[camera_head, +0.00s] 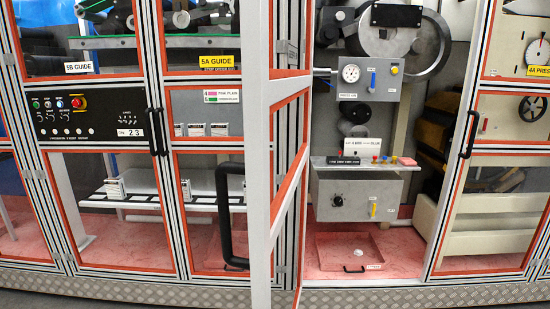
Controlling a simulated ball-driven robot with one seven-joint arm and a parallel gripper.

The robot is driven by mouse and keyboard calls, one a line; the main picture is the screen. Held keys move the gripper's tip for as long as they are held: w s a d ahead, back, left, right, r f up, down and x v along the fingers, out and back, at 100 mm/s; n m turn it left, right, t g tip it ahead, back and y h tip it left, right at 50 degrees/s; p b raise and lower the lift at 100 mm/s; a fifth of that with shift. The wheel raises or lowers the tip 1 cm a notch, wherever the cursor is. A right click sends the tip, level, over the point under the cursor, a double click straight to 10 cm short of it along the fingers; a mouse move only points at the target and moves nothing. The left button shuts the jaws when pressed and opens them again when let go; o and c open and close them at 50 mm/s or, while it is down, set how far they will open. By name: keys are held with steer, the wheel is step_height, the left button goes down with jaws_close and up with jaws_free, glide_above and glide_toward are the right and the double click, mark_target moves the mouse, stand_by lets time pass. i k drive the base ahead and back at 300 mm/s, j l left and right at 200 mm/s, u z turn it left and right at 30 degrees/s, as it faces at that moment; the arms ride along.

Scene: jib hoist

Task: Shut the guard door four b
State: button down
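One guard door (259,120) in the middle stands open, swung out towards me and seen nearly edge-on. It has a pale metal frame with orange-red inner edging. Its far edge is at the left side of the open bay and its free edge is nearer to me. A thick black D-shaped handle (226,215) stands out to the left of the free edge. No label reading 4B can be read on this door. The bay behind it (360,190) is open, between the 5A door and the 4A door. My gripper is not in view.
Shut doors labelled 5B GUIDE (79,68) and 5A GUIDE (216,61) are at left, and 4A (538,71) at right. Inside the bay are a gauge box (368,78), rollers, a small shelf (365,163) and a red floor tray (349,251). A metal tread sill (400,296) runs along the bottom.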

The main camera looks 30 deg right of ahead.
mark_target(266, 91)
steer(key=k+z, duration=0.2)
steer(key=z, duration=1.35)
steer(key=j+z, duration=0.1)
steer(key=j, duration=0.5)
steer(key=j+z, duration=0.1)
steer(key=j, duration=0.55)
steer(key=k+j, duration=0.1)
steer(key=j, duration=0.5)
steer(key=k+j+z, duration=0.15)
steer(key=j, duration=0.45)
steer(key=k+j, duration=0.1)
steer(key=j, duration=1.7)
steer(key=k+j, duration=0.15)
steer(key=j, duration=0.7)
